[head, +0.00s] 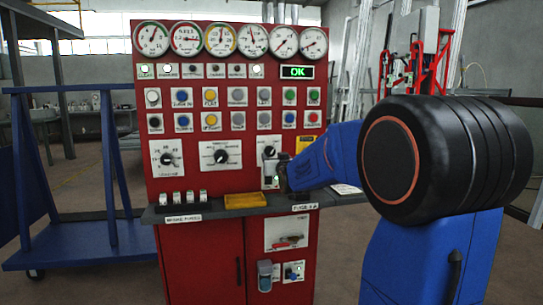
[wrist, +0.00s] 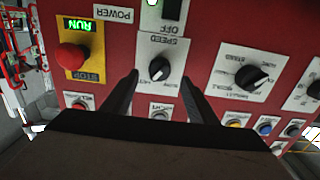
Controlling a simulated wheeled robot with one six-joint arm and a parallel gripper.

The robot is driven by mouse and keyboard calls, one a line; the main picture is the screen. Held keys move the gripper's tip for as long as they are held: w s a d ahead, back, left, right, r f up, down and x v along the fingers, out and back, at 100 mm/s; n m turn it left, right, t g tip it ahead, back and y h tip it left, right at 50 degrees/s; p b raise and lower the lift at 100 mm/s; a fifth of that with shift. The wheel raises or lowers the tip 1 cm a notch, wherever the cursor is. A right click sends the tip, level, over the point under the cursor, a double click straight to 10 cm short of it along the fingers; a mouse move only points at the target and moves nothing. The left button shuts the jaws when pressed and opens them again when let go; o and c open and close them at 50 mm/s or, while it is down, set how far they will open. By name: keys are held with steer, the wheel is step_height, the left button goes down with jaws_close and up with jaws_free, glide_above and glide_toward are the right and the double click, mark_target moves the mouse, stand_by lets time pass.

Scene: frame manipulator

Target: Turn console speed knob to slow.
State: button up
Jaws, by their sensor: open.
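The speed knob (wrist: 159,69) is a round black knob with a white pointer mark, on a white plate labelled SPEED, seen upside down in the wrist view. The small lettering beside it is too blurred to read surely. In the head view the knob (head: 270,151) shows on the red console, just above and left of my gripper (head: 282,179). In the wrist view my gripper (wrist: 160,79) is open. One dark finger stands on each side of the knob, with visible gaps; I cannot tell how far the tips are from the panel.
A yellow plate with a red STOP button (wrist: 72,57) and lit RUN sign is beside the speed plate. Another black dial (wrist: 250,77) is on the other side. A grey shelf (head: 225,211) with a yellow tray (head: 245,200) juts out below. A blue cart (head: 80,250) stands left.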

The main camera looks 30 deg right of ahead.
mark_target(271, 154)
steer(key=shift+x, duration=2.8)
steer(key=shift+c, duration=0.7)
steer(key=c, duration=0.9)
